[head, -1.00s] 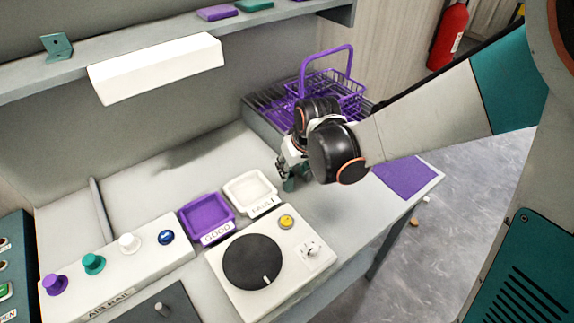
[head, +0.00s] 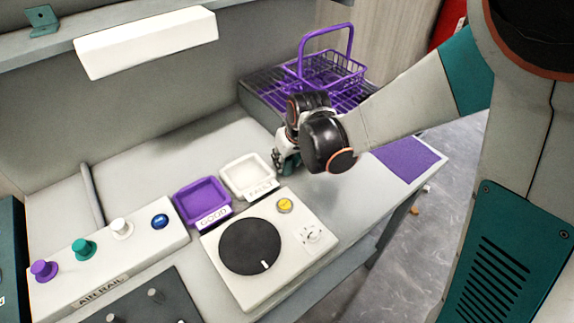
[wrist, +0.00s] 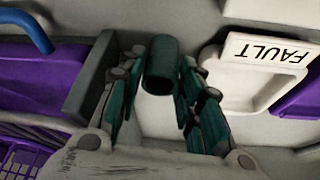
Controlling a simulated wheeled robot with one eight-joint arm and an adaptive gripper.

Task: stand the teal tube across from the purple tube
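The teal tube (wrist: 162,65) is a short dark cylinder in the middle of the wrist view, with a round end facing the camera. My gripper (wrist: 160,85) has its teal fingers on both sides of it, close against it, and looks shut on it. In the head view my gripper (head: 286,163) is low over the bench, just right of the white FAULT tray (head: 229,188); the tube cannot be told from the fingers there. I cannot make out a purple tube in either view.
A purple GOOD tray (head: 203,201) is left of the FAULT tray. In front stands a white box with a black disc (head: 250,247) and yellow button. The air rail (head: 105,258) with coloured knobs is left. A purple wire basket (head: 330,72) stands behind my gripper; a purple mat (head: 405,158) is right.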

